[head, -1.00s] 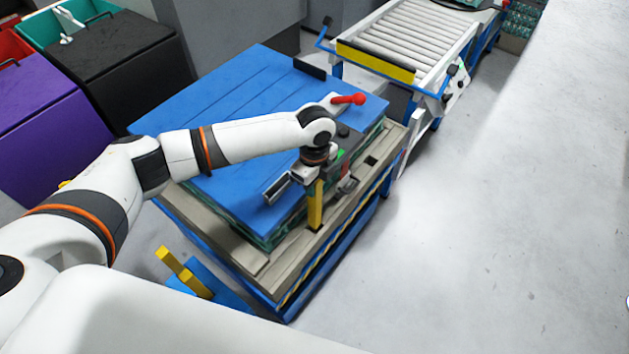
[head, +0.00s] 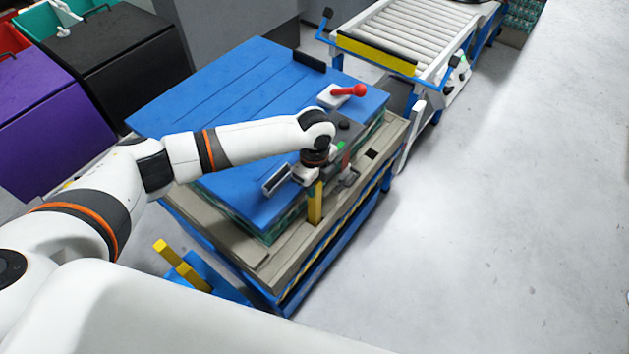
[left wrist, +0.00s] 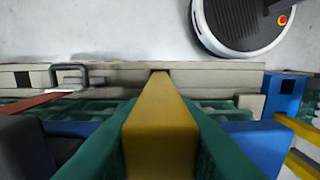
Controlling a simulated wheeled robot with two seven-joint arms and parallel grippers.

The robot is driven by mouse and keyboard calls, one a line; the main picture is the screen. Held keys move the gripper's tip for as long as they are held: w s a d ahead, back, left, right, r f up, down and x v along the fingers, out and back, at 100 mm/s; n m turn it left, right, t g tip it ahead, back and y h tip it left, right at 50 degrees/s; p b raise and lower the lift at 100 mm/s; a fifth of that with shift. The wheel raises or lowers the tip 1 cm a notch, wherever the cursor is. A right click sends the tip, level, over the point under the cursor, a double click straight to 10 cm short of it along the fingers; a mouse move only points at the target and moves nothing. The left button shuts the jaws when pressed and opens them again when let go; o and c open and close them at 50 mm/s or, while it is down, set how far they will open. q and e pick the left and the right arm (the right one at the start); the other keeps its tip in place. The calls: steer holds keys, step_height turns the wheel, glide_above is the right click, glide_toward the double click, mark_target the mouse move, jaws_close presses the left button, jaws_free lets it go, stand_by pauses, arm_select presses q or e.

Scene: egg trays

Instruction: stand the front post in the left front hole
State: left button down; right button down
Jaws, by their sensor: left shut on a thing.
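My left gripper (head: 316,184) is shut on a yellow post (head: 315,206), held upright over the beige front rail (head: 290,262) of the stack's base. In the left wrist view the post (left wrist: 160,135) runs away from the camera to the rail (left wrist: 215,75). A small dark hole edge shows at its far end, but I cannot tell how deep the post sits. Another square hole (head: 371,154) is open further right along the rail. My right gripper is not in view.
A blue-topped stack of green trays (head: 235,110) fills the base, with a red handle (head: 349,91) on top. Yellow posts (head: 190,275) stand in a blue holder (head: 225,290) at the lower left. A roller conveyor (head: 400,35) lies behind. The right floor is clear.

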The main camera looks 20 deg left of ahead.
arm_select(q)
steer(key=shift+f+b, duration=0.55)
steer(key=shift+f, duration=0.7)
steer(key=c, duration=1.1)
jaws_free()
step_height(320, 180, up, 12)
steer(key=shift+s+f, duration=0.1)
